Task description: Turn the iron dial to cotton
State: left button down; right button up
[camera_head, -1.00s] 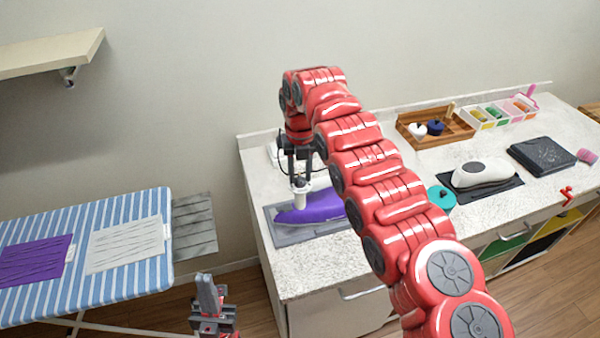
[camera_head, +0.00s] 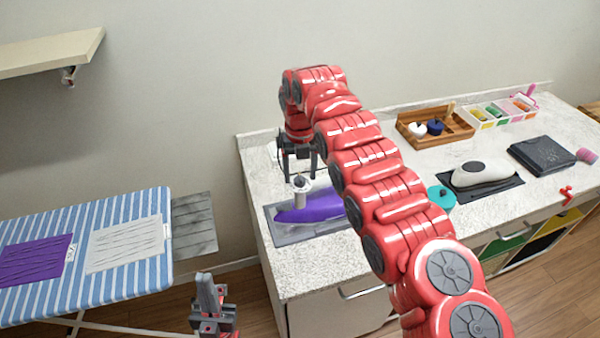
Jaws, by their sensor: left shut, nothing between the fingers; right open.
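The purple iron (camera_head: 322,208) lies on a grey rest on the left part of the white counter. Its pale upright dial (camera_head: 300,188) has a grey top; its markings are too small to read. My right gripper (camera_head: 299,171) is open just above the dial, its dark fingers spread and apart from it. My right forearm hides the iron's right end. My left gripper (camera_head: 206,310) is shut and empty, low in front of the counter, well away from the iron.
A striped ironing board (camera_head: 120,210) with a purple cloth and a white cloth stands at left. A wooden tray (camera_head: 434,128), a teal round object (camera_head: 441,197) and a white device (camera_head: 482,173) stand right of my arm. A wall shelf (camera_head: 50,54) is at upper left.

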aim_at(299, 176)
jog(key=shift+r, duration=0.45)
notch_tip(299, 176, up, 6)
jog(key=p, duration=0.2)
jog(key=shift+r+p, duration=0.25)
jog(key=shift+p, duration=0.05)
notch_tip(299, 176, up, 10)
jog(key=p, duration=1)
jog(key=shift+f, duration=0.1)
